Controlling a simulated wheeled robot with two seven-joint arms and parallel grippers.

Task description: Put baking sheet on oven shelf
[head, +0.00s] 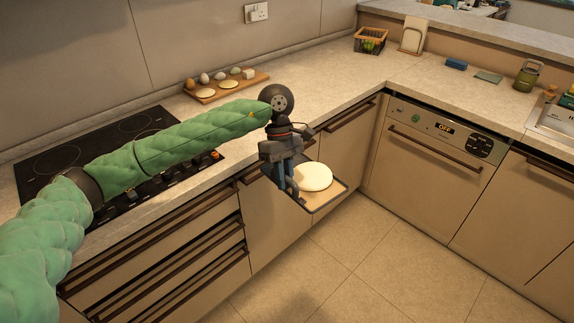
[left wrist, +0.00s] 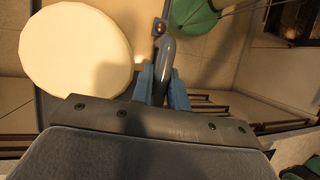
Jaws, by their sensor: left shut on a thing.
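A dark-rimmed baking sheet (head: 326,197) with a round pale disc of dough (head: 313,177) on it is held out in front of the cabinets, above the floor. My left gripper (head: 287,184) is at the sheet's left side, pointing down. In the left wrist view its blue fingers (left wrist: 161,88) are shut around a grey bar-like handle (left wrist: 166,52) beside the sheet. The dough also shows in the left wrist view (left wrist: 75,52). No open oven or oven shelf can be made out. My right gripper is not in view.
A black cooktop (head: 95,150) is at the left. A wooden board (head: 226,86) with eggs and dough rounds lies on the counter. A closed dishwasher-like appliance (head: 432,150) with an OFF display stands at the right. Drawers (head: 170,250) sit below the cooktop. The tiled floor (head: 380,260) is clear.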

